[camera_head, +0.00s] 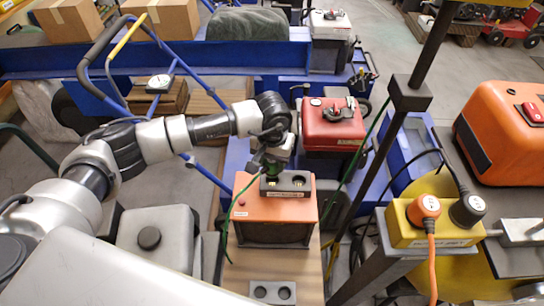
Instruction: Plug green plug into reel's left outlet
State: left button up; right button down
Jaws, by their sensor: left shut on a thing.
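My left gripper (271,166) is shut on the green plug (271,179), mostly hidden by the fingers. It is at the left end of a dark two-socket block (287,192) on an orange-topped box (250,209). I cannot tell whether the plug is in that socket or just above it. A green cable (228,225) hangs down left of the box. At the right, a yellow outlet box (405,238) stands by a yellow reel (462,288). An orange plug (426,207) fills its left outlet and a dark grey plug (468,208) its right. My right gripper is not in view.
A red-topped machine (331,127) stands just behind the gripper. A dark upright post (408,98) rises between the box and the yellow outlets. An orange machine (497,137) is at the far right. A grey plate with two holes (272,292) lies in front.

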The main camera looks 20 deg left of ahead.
pick_arm(q)
jog(key=shift+f+b, duration=0.2)
jog(key=shift+b, duration=0.2)
dwell(0.8)
jog(key=shift+f+b, duration=0.2)
jog(key=shift+b, duration=0.25)
jog(key=shift+f+b, duration=0.3)
jog(key=shift+f+b, duration=0.8)
jog(key=shift+b, duration=0.05)
jog(key=shift+f+b, duration=0.75)
